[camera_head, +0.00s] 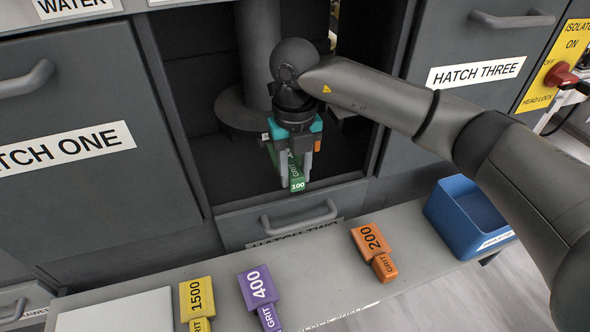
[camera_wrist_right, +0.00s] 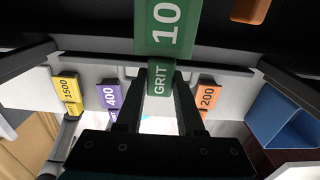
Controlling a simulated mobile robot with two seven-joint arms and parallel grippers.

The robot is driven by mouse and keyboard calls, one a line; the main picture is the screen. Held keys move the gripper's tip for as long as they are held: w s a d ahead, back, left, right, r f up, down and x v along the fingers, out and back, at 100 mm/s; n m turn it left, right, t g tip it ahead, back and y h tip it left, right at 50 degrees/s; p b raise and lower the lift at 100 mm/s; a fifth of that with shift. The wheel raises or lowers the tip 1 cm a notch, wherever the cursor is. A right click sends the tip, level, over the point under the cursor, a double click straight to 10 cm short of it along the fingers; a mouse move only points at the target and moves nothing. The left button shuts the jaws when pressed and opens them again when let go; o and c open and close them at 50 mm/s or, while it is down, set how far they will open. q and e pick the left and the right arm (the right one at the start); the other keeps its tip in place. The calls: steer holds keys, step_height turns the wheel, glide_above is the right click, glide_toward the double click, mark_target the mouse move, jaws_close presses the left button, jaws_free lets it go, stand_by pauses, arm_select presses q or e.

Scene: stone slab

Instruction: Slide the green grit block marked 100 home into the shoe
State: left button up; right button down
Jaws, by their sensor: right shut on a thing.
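The green grit block marked 100 (camera_head: 297,184) is held in my right gripper (camera_head: 295,165), inside the open hatch bay. In the right wrist view the block (camera_wrist_right: 168,25) fills the top middle, and its narrower GRIT end (camera_wrist_right: 160,79) sits between the two fingers of my right gripper (camera_wrist_right: 160,100). The fingers are shut on that end. I cannot make out the shoe clearly; the gripper and the dark bay hide where the block's far end is. My left gripper does not show.
A shelf (camera_head: 320,285) in front carries the yellow 1500 block (camera_head: 196,298), purple 400 block (camera_head: 258,288), orange 200 block (camera_head: 371,241) and a blue bin (camera_head: 455,225). The hatch two door (camera_head: 285,222) hangs below the opening. A dark column (camera_head: 258,50) stands inside the bay.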

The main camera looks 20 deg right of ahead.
steer(key=shift+w, duration=0.5)
steer(key=shift+w+a+b, duration=0.1)
steer(key=shift+w+b, duration=0.3)
steer(key=shift+w, duration=0.2)
steer(key=shift+w+b, duration=0.85)
steer(key=shift+w, duration=2.35)
stand_by(1.0)
steer(key=shift+c, duration=2.2)
jaws_free()
steer(key=shift+r, duration=0.1)
